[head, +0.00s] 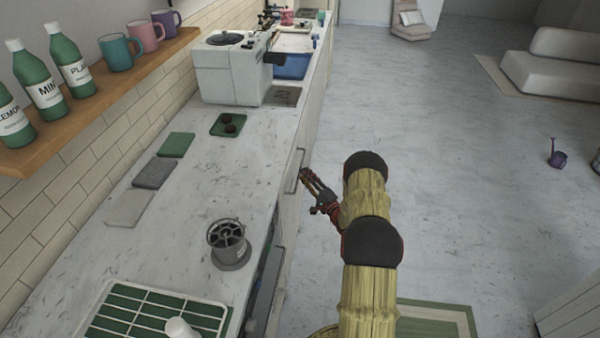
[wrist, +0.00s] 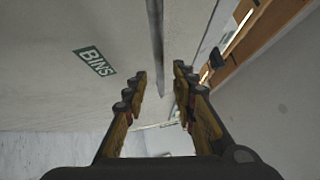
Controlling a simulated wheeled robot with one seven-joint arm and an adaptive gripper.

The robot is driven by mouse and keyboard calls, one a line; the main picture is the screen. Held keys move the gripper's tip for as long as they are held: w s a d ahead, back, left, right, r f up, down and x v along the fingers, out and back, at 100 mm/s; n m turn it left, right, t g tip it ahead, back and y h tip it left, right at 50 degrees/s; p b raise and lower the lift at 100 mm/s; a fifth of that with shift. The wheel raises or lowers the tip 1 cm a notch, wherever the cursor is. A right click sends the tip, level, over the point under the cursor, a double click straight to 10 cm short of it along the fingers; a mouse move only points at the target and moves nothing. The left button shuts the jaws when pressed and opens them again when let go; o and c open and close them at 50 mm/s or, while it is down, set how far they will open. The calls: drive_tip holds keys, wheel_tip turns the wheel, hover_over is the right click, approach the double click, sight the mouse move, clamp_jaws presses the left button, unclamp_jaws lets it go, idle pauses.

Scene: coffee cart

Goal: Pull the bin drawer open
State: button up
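The bin drawer front (wrist: 60,105) is a pale panel with a green "BINS" label (wrist: 95,61) in the wrist view. Its bar handle (wrist: 157,45) runs down the upper middle of that view, and in the head view the handle (head: 294,170) shows on the cabinet side below the counter edge. The drawer looks shut. My gripper (head: 308,178) is at the cabinet front, close to the handle. In the wrist view my gripper (wrist: 160,85) is open, its fingers apart with the handle's end seen between the tips. Contact cannot be told.
The marble counter (head: 190,215) carries a coffee machine (head: 232,70), a grey round holder (head: 228,245) and a drying rack (head: 150,312). The floor (head: 450,150) right of the arm is mostly clear, with a purple watering can (head: 557,155) far off.

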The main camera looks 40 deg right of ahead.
drive_tip(key=shift+w+d+r+b, duration=0.1)
drive_tip(key=shift+w+r+b, duration=0.1)
drive_tip(key=shift+w, duration=0.9)
drive_tip(key=shift+w+d+r+b, duration=0.1)
drive_tip(key=shift+w+b, duration=0.05)
drive_tip(key=shift+w, duration=0.9)
drive_tip(key=shift+c, duration=0.2)
clamp_jaws()
drive_tip(key=shift+f, duration=0.1)
